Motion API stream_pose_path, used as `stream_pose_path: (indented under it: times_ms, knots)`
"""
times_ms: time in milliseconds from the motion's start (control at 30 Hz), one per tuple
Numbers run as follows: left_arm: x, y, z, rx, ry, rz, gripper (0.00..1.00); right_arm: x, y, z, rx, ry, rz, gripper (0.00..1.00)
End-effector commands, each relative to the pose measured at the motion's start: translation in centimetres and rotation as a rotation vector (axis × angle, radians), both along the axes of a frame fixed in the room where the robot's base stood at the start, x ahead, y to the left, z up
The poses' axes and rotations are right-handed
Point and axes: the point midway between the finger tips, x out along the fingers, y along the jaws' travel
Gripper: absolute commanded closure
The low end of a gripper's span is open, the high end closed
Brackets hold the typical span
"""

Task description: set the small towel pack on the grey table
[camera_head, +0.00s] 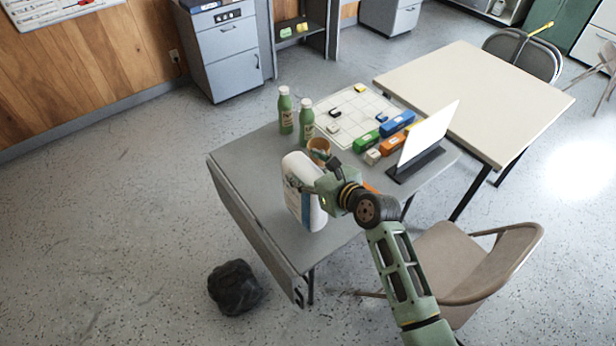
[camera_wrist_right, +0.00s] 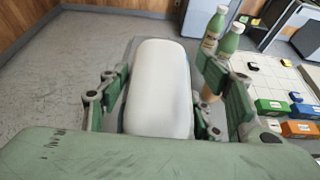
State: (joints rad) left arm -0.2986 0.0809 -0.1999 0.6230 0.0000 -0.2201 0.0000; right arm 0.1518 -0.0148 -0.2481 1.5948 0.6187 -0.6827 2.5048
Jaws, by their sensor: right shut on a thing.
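The small towel pack (camera_head: 297,207) is a white, rounded pack with a blue printed side. It stands upright over the front part of the grey table (camera_head: 243,158). My right gripper (camera_head: 308,182) is shut on the pack from the right. In the right wrist view the white pack (camera_wrist_right: 160,88) fills the space between the fingers of the right gripper (camera_wrist_right: 162,82). I cannot tell whether its bottom touches the table or is slightly above it. My left gripper is not in view.
Two green bottles (camera_head: 285,112), a brown cup (camera_head: 318,150), a white board (camera_head: 350,112), coloured boxes (camera_head: 367,142) and an upright white panel (camera_head: 428,134) occupy the table's back and right. Its left part is clear. A folding chair (camera_head: 465,262) and a black bag (camera_head: 234,287) are nearby.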

Motion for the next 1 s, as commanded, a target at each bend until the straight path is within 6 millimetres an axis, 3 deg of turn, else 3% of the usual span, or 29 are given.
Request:
stream_pose_path:
  times_ms: [200,600,633,800,1000]
  knots:
    - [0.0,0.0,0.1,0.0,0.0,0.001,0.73,0.1,-0.1,-2.8,-0.002,0.0,-0.001,1.0]
    - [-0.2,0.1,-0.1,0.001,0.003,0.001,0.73,0.1,-0.1,-3.4,-0.001,0.0,-0.002,1.0]
    - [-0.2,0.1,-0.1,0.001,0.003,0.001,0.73,0.0,-0.1,-3.4,-0.003,0.001,-0.001,0.39]
    - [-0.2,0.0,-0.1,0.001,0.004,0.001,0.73,0.0,-0.1,-3.5,-0.003,0.003,-0.001,0.24]
    - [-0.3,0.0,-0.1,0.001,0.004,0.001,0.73,0.0,-0.1,-3.4,-0.003,0.003,-0.001,0.22]
